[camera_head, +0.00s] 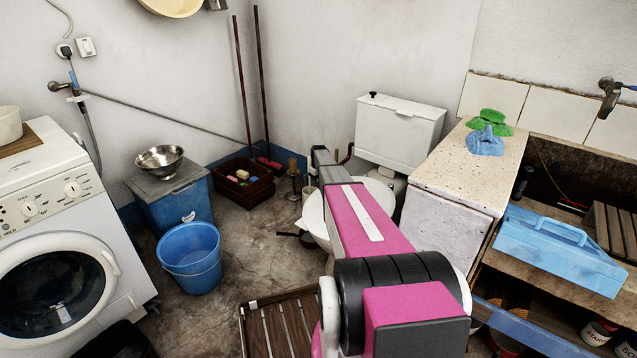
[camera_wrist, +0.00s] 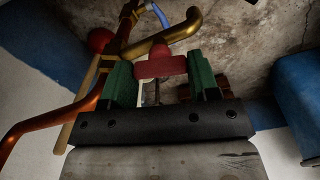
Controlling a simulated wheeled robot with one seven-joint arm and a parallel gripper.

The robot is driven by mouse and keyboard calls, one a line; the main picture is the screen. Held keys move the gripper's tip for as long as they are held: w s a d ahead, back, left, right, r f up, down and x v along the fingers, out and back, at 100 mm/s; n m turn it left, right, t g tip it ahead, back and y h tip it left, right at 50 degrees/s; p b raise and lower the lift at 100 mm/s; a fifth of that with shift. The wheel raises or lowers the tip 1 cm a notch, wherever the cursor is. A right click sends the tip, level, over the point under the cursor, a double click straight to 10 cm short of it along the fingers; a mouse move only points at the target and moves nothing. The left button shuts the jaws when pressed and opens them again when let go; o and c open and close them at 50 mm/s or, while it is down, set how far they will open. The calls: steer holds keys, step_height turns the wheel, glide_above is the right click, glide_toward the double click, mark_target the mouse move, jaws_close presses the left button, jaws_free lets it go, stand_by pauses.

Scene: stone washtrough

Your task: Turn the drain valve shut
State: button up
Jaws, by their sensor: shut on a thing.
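The drain valve shows in the wrist view as a red handle (camera_wrist: 160,66) with a domed top, below a bent brass pipe (camera_wrist: 172,32). The handle's bar lies crosswise between the green fingertips of my gripper (camera_wrist: 161,78), its ends against their inner sides. My gripper is shut on this handle. The valve's body behind the bar is mostly hidden. In the head view my arm reaches away toward the back corner, and I cannot clearly make out the handle there.
A copper pipe (camera_wrist: 45,122) runs close on the left in the wrist view. A blue bin (camera_wrist: 297,90) stands right. In the head view, a crate (camera_head: 244,184), blue bucket (camera_head: 189,258) and slatted rack (camera_head: 282,325) lie left of my arm; a white cistern (camera_head: 398,130) stands right.

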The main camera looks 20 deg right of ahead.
steer(key=m, duration=0.3)
steer(key=shift+m, duration=0.4)
steer(key=m, duration=0.3)
steer(key=shift+m, duration=0.3)
steer(key=m, duration=0.3)
steer(key=shift+m, duration=2.2)
steer(key=shift+a, duration=0.1)
steer(key=o, duration=0.9)
